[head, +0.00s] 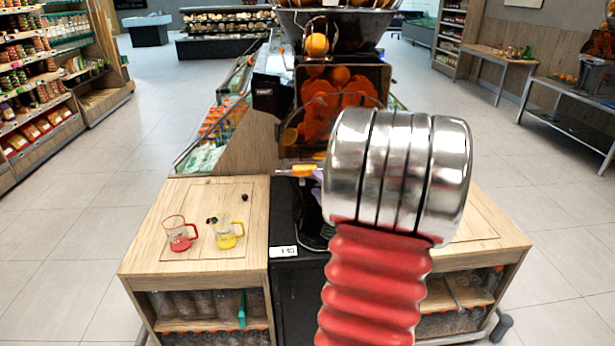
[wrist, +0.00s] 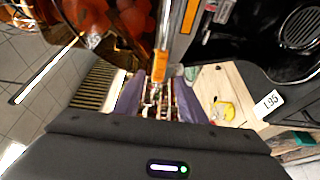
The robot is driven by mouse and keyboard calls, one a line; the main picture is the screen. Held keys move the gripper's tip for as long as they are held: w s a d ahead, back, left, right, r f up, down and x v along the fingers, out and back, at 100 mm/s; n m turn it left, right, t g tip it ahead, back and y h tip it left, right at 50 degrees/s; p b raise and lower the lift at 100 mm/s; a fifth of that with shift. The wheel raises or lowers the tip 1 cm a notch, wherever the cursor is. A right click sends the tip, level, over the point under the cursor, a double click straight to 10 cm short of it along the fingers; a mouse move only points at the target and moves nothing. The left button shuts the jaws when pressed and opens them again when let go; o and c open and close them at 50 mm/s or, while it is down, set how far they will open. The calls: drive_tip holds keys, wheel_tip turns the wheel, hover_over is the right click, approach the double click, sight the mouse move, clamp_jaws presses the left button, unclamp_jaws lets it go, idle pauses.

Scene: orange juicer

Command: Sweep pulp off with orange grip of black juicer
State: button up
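The black juicer (head: 283,90) stands in the centre of the head view, with oranges and peel behind its dark clear front. Its orange grip (head: 304,169) sticks out low on the front, just left of my arm. In the wrist view the orange grip (wrist: 161,66) runs down to the space between my fingertips. My gripper (wrist: 160,80) has two purple fingers standing apart, with gaps beside the grip, so it is open around the grip's end. In the head view my arm hides most of my gripper. I cannot make out the pulp clearly.
A small price tag (head: 283,251) is on the front. Shelves stand at the far left; open floor lies on both sides.

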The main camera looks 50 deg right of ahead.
sight(307, 174)
drive_tip(key=x, duration=0.6)
drive_tip(key=shift+w+d, duration=0.2)
drive_tip(key=shift+w, duration=0.15)
clamp_jaws()
idle(0.3)
drive_tip(key=shift+a+f, duration=0.1)
drive_tip(key=shift+a, duration=0.1)
drive_tip(key=shift+d, duration=0.15)
